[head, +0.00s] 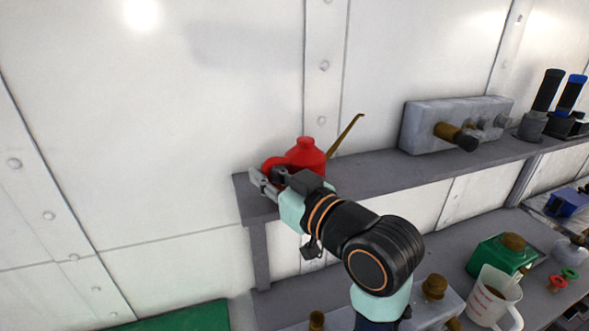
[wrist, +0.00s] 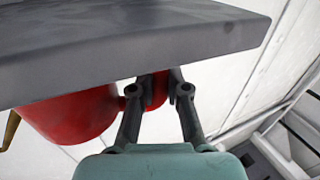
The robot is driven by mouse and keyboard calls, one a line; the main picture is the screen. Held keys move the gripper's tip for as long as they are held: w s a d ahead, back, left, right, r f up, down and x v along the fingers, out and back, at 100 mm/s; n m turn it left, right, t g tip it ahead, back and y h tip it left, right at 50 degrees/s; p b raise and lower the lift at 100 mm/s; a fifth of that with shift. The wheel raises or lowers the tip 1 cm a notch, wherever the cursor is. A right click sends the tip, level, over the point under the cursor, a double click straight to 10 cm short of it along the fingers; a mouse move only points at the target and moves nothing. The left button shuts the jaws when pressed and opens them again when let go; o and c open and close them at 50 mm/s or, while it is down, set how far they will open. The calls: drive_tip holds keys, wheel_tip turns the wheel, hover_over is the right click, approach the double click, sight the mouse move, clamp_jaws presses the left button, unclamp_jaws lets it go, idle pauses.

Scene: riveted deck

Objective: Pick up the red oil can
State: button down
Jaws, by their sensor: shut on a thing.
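The red oil can (head: 308,156) is upright at the left end of the raised grey shelf (head: 385,178). Its thin brass spout (head: 346,136) points up and right, and its red handle (head: 271,163) is on the left. My gripper (head: 266,181) is at the handle side, shut on the handle. In the wrist view, the fingers (wrist: 158,88) stand on either side of the red handle, with the can body (wrist: 75,115) to the left. The shelf edge (wrist: 130,45) crosses the top there. My arm hides the can's base, so I cannot tell whether it touches the shelf.
A grey block with brass fittings (head: 455,122) and dark-handled tools (head: 546,92) stand farther right on the shelf. Below are a green container (head: 497,256), a measuring cup (head: 492,297) and brass-knobbed items (head: 434,288). The riveted wall is close behind; space above the can is clear.

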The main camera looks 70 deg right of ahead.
drive_tip(key=shift+r, duration=0.1)
wheel_tip(320, 180, up, 20)
drive_tip(key=shift+b, duration=0.45)
drive_tip(key=c, duration=1.8)
unclamp_jaws()
clamp_jaws()
